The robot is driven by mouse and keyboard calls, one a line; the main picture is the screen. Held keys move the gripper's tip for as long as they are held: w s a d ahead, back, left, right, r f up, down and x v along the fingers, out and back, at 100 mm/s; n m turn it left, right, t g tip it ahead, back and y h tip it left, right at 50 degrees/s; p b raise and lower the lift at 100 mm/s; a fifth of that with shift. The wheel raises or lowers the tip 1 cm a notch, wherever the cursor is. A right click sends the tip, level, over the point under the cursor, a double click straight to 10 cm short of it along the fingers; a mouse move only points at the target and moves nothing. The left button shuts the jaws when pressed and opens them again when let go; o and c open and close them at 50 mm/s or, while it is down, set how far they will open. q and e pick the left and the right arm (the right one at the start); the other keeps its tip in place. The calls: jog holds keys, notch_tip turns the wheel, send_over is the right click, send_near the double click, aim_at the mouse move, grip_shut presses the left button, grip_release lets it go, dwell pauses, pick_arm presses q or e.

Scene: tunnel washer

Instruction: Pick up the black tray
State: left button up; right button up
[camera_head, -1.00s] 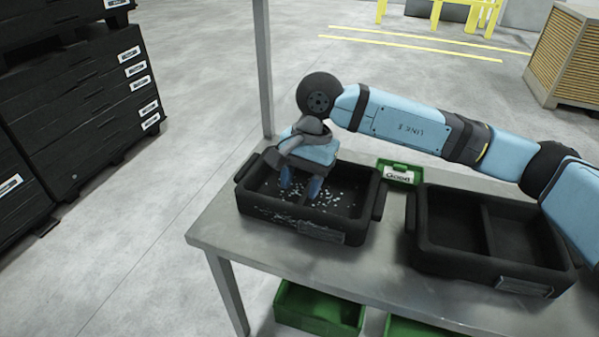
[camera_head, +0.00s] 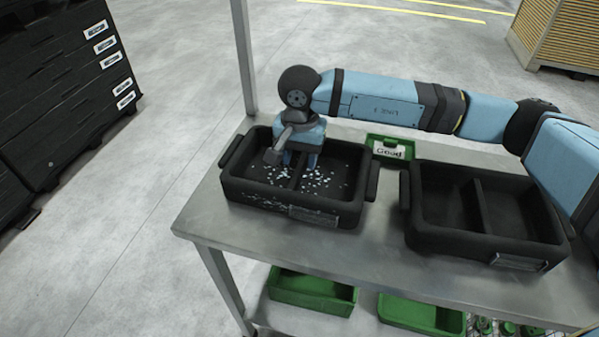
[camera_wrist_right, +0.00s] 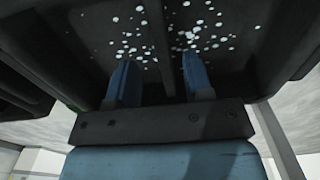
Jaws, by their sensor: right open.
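Two black trays stand side by side on the metal table. The left black tray (camera_head: 258,193) has a middle divider and many small white pieces on both sides of it. It also fills much of the right wrist view (camera_wrist_right: 60,45). The right black tray (camera_head: 470,243) has a divider and looks empty. My right gripper (camera_head: 299,160) points down into the left tray near its far side. In the right wrist view the blue fingers (camera_wrist_right: 158,78) are apart, with the divider running between them. Whether they touch it is unclear. My left gripper is out of view.
The grey metal table (camera_head: 212,220) has a bare front strip. A green bin labelled "Good" (camera_head: 390,149) stands behind the trays. Green bins (camera_head: 312,290) sit on the lower shelf. A table post (camera_head: 243,60) rises at the back left. Stacked black crates (camera_head: 65,100) stand at far left.

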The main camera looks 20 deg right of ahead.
aim_at(298, 167)
notch_tip(298, 167, down, 5)
jog(key=shift+w+a+r+p, duration=0.15)
jog(key=shift+r+p, duration=0.05)
jog(key=shift+p, duration=0.1)
grip_shut()
jog(key=shift+r, duration=0.1)
